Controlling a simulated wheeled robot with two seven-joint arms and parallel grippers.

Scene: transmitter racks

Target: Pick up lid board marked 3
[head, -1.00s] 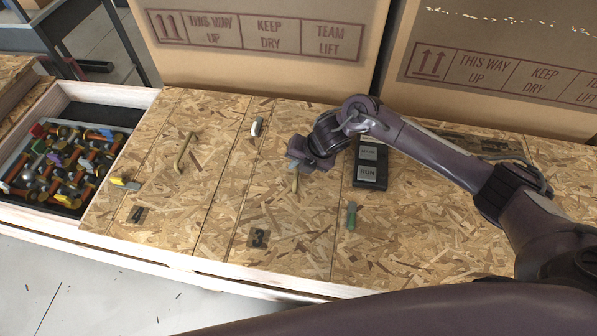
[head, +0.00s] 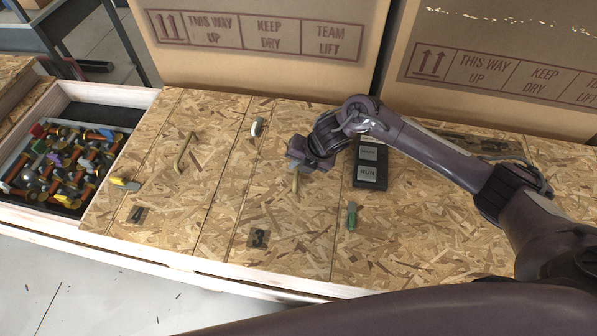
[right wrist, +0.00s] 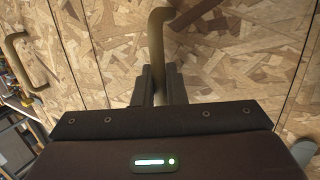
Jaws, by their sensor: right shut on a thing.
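The lid board marked 3 (head: 285,229) is a chipboard panel lying flat among the other boards on the long crate, with a dark "3" plate near its front edge. A brass handle (head: 295,184) stands on it. My right gripper (head: 294,168) is over this handle. In the right wrist view the fingers (right wrist: 160,85) are shut around the handle (right wrist: 157,45), one on each side. The board looks level with the boards beside it. My left gripper is not in view.
Board 4 (head: 160,200) with its own brass handle (head: 184,153) lies to the left. A yellow latch (head: 125,184), a white latch (head: 257,127) and a green latch (head: 351,216) sit near the seams. A dark button box (head: 370,170) stands right of my gripper. Cardboard boxes (head: 265,65) stand behind.

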